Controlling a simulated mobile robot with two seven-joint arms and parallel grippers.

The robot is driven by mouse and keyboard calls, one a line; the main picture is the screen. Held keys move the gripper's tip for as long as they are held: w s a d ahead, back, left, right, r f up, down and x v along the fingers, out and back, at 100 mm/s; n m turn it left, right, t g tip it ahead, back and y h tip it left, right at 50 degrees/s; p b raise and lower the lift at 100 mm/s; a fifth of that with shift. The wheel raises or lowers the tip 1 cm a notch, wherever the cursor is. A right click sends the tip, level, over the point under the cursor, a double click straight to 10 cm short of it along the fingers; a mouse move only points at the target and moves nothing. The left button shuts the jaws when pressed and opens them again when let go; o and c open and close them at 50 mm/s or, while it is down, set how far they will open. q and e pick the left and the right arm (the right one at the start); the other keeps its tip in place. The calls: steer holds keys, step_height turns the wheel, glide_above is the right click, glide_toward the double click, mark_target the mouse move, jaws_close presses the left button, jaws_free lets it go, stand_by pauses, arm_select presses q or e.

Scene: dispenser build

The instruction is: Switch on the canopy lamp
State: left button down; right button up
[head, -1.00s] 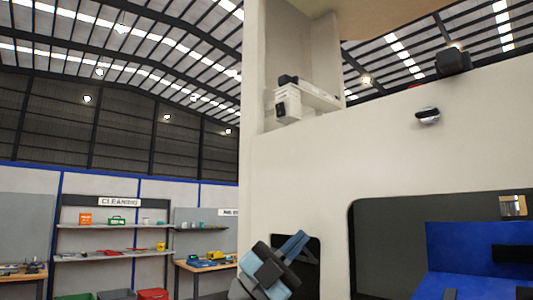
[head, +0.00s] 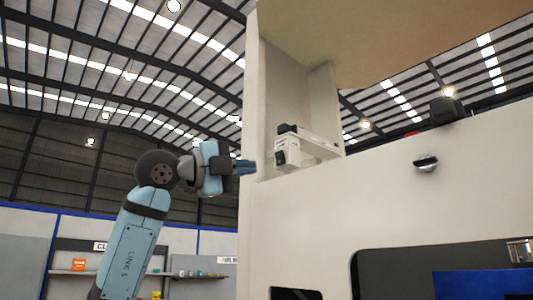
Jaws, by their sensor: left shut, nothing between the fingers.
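My left gripper (head: 254,167) is at the end of the blue arm that comes in from the lower left. Its blue fingers are shut and empty, pointing right. Their tips show at the left edge of the niche in the cream housing, left of a small off-white box (head: 290,158) with black parts. I cannot tell whether the tips touch the housing. The beige canopy (head: 390,45) overhangs at the top. No lamp is clearly recognisable under it, and I cannot tell whether the box carries a switch. My right gripper is not in view.
The cream housing wall (head: 390,205) fills the right side. A dark opening with a blue part (head: 480,283) is at the lower right. Shelves (head: 140,272) stand far behind.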

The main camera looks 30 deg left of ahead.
mark_target(276, 152)
arm_select(q)
steer(key=s+a+r+n+t+y, duration=0.1)
steer(key=s+a+r+n+y, duration=0.2)
steer(key=a+r+y, duration=0.1)
steer(key=shift+a+r+n+t, duration=0.2)
steer(key=shift+a+n+t, duration=0.1)
steer(key=shift+a, duration=0.25)
steer(key=p+x, duration=0.4)
steer(key=x, duration=1)
steer(key=shift+w+p, duration=0.1)
steer(key=shift+p, duration=0.2)
steer(key=shift+w+r+p, duration=0.2)
steer(key=shift+p, duration=0.15)
